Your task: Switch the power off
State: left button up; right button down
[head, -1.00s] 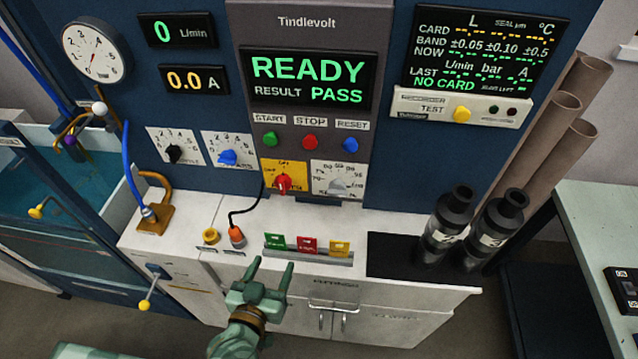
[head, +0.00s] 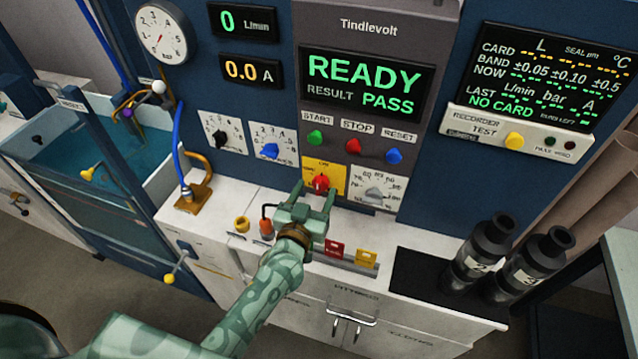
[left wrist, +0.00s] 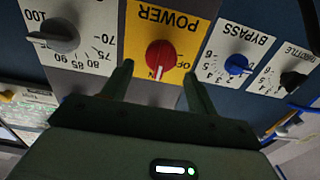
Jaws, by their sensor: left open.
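The red power knob (head: 320,183) sits on a yellow plate on the front of the Tindlevolt panel. In the left wrist view the knob (left wrist: 161,56) shows its white pointer line under an upside-down POWER label. My left gripper (head: 315,190) is open just in front of the knob, with one finger to each side of it. In the left wrist view the gripper (left wrist: 158,80) has its fingertips below and beside the knob, and no contact shows. The display (head: 366,83) reads READY, RESULT PASS. My right gripper is out of view.
A blue bypass knob (head: 269,150) and a grey dial knob (head: 374,195) flank the power plate. Green, red and blue buttons (head: 353,146) are above. Red and yellow cards (head: 366,257) stand on the bench below, with black cylinders (head: 483,250) to the right.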

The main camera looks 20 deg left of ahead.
aim_at(317, 187)
pick_arm(q)
jog(key=shift+w+d, duration=0.1)
jog(key=shift+w, duration=1.65)
jog(key=c, duration=1)
